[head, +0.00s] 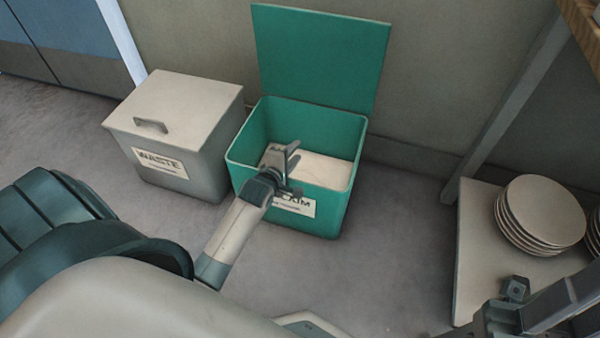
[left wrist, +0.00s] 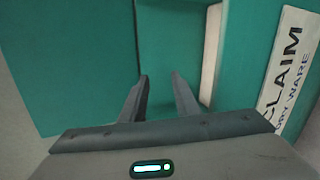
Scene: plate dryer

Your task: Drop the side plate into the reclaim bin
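The reclaim bin (head: 332,203) is a teal box against the wall, with its lid (head: 322,58) up. A pale flat surface (head: 330,170) shows inside it; I cannot tell whether a plate is there. My left gripper (head: 291,172) is over the bin's front part, fingers apart. In the left wrist view the same gripper (left wrist: 164,95) is open, with nothing between its fingers and the bin's label (left wrist: 288,75) at right. A stack of pale plates (head: 544,211) stands at right; no separate side plate can be made out. My right gripper (head: 518,302) is partly seen at lower right.
A grey waste bin (head: 185,122) with a closed lid stands left of the reclaim bin. A pale low shelf (head: 479,245) with a grey post (head: 508,98) carries the plates; another stack (head: 596,232) is cut off at the edge. Grey floor is clear in front.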

